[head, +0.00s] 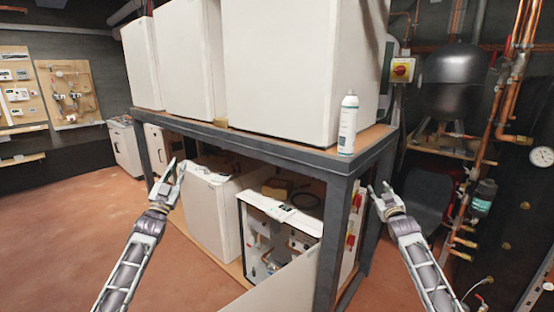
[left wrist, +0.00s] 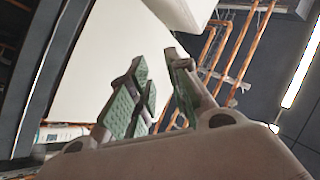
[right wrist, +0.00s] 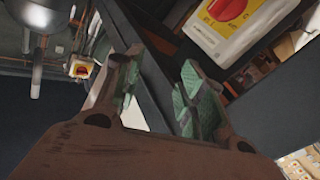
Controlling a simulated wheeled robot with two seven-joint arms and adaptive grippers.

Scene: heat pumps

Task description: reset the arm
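My left gripper (head: 178,163) is raised in front of the left side of the dark metal bench frame in the head view. Its green-padded fingers (left wrist: 157,58) stand apart in the left wrist view, with nothing between them. My right gripper (head: 378,186) is raised beside the bench's right front leg. Its fingers (right wrist: 160,62) are spread and empty in the right wrist view. Both forearms reach up from the bottom of the head view, one at each side.
The bench (head: 290,150) carries large white units (head: 280,60) and a spray bottle (head: 348,124) near its front corner. An opened unit (head: 275,235) stands underneath. Copper pipes (head: 500,100) and a dark tank (head: 455,82) are at right. Reddish floor (head: 70,220) is clear at left.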

